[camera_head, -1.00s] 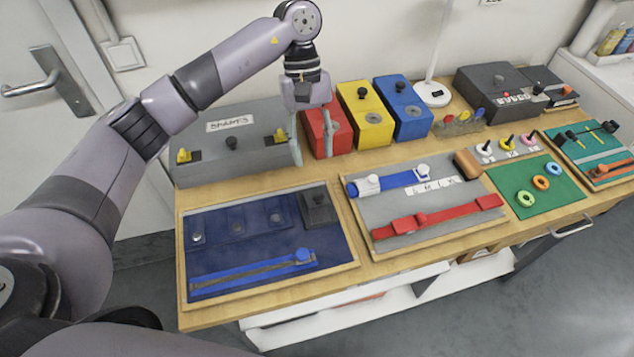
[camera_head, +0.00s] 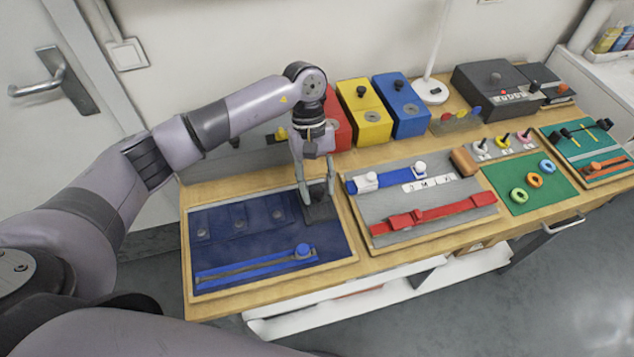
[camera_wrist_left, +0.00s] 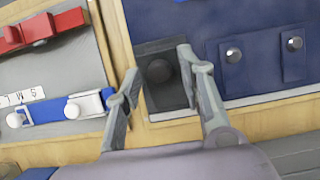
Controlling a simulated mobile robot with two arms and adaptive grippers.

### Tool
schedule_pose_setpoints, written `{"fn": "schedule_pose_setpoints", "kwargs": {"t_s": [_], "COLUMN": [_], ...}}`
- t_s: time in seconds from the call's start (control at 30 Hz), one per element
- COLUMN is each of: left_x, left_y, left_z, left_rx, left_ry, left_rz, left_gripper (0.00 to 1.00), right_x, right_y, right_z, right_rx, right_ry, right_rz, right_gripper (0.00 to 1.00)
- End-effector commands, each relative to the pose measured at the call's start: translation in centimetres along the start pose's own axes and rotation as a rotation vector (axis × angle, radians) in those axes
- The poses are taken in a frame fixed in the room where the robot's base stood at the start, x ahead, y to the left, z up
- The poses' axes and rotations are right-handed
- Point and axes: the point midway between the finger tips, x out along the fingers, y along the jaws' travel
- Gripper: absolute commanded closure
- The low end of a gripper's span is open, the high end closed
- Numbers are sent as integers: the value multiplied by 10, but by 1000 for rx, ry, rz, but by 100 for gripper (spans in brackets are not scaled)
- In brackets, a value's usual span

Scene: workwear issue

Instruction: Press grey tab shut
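The grey tab (camera_head: 322,213) is a dark grey square piece with a round knob, at the back right corner of the blue fabric panel (camera_head: 225,250). In the left wrist view the tab (camera_wrist_left: 168,97) and its knob show between my fingers. My left gripper (camera_head: 319,187) points down over the tab, with its fingers apart and nothing held. In the wrist view the left gripper (camera_wrist_left: 158,63) has one fingertip on each side of the knob. I cannot tell whether the fingers touch it. The fingers partly hide the tab in the head view. My right gripper is not in view.
The blue panel also bears several studs and a blue strap (camera_head: 255,264). To the right is a grey board (camera_head: 385,208) with blue and red straps. Yellow (camera_head: 364,118) and blue (camera_head: 404,112) boxes stand behind.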

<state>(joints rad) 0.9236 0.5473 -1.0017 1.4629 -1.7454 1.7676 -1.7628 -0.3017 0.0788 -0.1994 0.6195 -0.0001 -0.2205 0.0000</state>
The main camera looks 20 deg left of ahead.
Motion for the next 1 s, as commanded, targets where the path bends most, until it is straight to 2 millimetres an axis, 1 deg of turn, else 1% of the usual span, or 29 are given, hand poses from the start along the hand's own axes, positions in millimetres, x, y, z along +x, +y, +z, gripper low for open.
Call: {"fn": "schedule_pose_setpoints", "kwargs": {"t_s": [0.03, 0.07, 0.5, 1.0], "left_x": [0, 0, 0, 0], "left_y": [0, 0, 0, 0], "left_z": [0, 0, 0, 0], "left_rx": [0, 0, 0, -1], "left_ry": [0, 0, 0, 1], "left_rz": [0, 0, 0, 0], "left_gripper": [69, 71, 100, 100], "right_x": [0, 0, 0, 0], "right_y": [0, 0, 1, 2], "right_z": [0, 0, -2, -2], "right_rx": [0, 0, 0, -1], "right_ry": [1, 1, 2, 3], "right_rz": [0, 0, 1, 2], "right_gripper": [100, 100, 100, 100]}}
